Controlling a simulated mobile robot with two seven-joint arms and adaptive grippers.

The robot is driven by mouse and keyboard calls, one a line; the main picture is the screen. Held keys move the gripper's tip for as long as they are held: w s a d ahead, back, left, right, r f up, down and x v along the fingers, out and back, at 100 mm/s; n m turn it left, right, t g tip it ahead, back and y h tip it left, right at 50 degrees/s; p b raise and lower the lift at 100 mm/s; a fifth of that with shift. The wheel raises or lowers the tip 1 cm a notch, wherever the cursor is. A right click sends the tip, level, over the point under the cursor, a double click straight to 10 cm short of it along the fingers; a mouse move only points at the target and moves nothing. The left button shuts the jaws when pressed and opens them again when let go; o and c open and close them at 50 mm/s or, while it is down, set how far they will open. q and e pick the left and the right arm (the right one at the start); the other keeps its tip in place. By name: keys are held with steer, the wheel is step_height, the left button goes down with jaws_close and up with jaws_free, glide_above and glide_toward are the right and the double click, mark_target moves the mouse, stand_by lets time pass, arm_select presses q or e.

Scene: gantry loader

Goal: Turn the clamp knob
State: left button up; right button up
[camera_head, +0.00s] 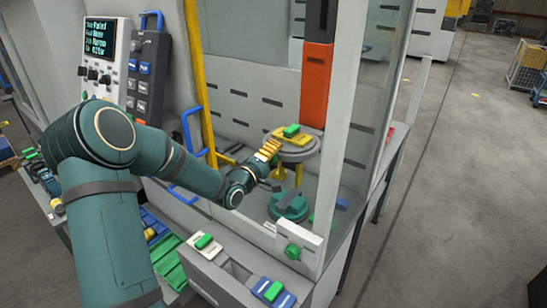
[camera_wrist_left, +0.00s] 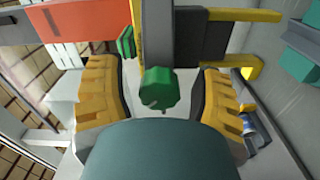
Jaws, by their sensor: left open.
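The clamp knob (camera_wrist_left: 160,90) is a dark green lobed knob in the middle of the left wrist view, on a grey part. My left gripper (camera_head: 267,153) has yellow finger pads and reaches into the loader, at the near side of a round grey plate (camera_head: 299,148). In the wrist view the open fingers of the left gripper (camera_wrist_left: 161,92) stand on either side of the knob, with a gap on each side. In the head view I cannot make out the knob; the gripper seems to hide it. My right gripper is not in view.
An orange column (camera_head: 316,85) rises behind the plate. A green block (camera_head: 291,130) sits on a yellow part above it. A teal round chuck (camera_head: 288,206) is below. A yellow post (camera_head: 199,75) and a clear panel (camera_head: 375,95) flank the opening. A control panel (camera_head: 101,65) stands left.

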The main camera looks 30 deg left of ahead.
arm_select(q)
steer(key=s+a, duration=0.1)
steer(key=s, duration=1.1)
